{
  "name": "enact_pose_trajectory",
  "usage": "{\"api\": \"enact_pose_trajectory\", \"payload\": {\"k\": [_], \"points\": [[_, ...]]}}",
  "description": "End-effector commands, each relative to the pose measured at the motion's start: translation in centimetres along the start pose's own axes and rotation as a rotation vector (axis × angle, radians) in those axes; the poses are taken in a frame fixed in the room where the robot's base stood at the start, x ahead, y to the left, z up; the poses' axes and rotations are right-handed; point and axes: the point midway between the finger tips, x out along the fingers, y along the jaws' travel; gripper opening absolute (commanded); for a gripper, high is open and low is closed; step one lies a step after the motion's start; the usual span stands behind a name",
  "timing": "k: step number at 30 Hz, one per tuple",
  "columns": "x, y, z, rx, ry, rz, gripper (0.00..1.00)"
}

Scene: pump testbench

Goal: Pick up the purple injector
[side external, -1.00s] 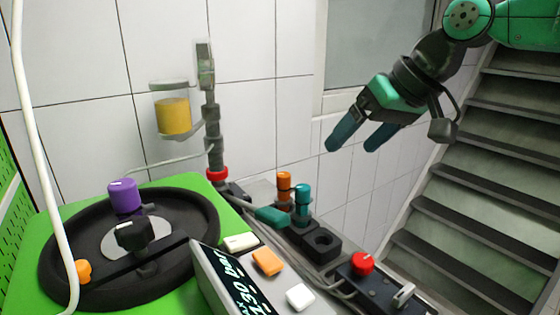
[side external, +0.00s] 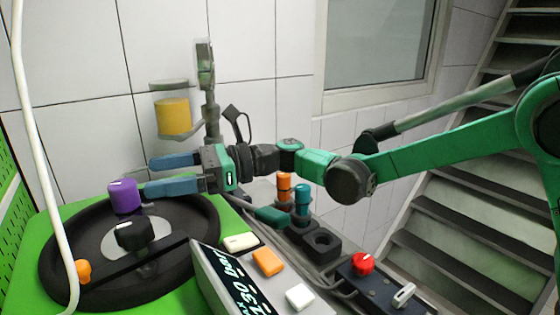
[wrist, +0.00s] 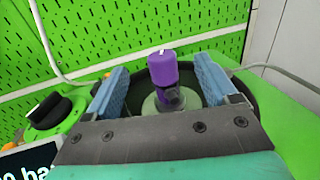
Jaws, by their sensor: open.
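An orange injector (side external: 284,184) and a teal one (side external: 302,198) stand in a black holder (side external: 322,244) below my arm. A white hose (side external: 38,150) hangs at left. A yellow cup (side external: 173,117) is behind.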

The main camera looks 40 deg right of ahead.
Motion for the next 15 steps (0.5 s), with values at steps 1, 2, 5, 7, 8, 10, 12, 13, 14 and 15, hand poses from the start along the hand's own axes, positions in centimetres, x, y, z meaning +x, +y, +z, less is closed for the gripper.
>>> {"api": "enact_pose_trajectory", "payload": {"k": [1, 2, 5, 7, 8, 10, 12, 13, 14, 15], "points": [[0.1, 0.0, -0.5, -0.001, 0.000, 0.000, 0.80], [0.2, 0.0, -0.7, -0.001, 0.000, 0.000, 0.80], [1.1, 0.0, -0.8, -0.002, 0.001, 0.002, 0.80], [2.1, 0.0, -0.8, -0.003, 0.002, 0.001, 0.80], [2.6, 0.1, -0.8, -0.003, 0.002, 0.003, 0.80], [3.6, 0.0, -0.8, -0.003, 0.002, 0.001, 0.80], [4.5, 0.0, -0.8, -0.003, 0.002, 0.000, 0.80], [4.8, 0.0, -0.8, -0.003, 0.002, 0.000, 0.80], [5.0, 0.0, -0.8, -0.003, 0.003, 0.000, 0.80], [5.3, 0.0, -0.8, -0.003, 0.003, 0.000, 0.80]]}}
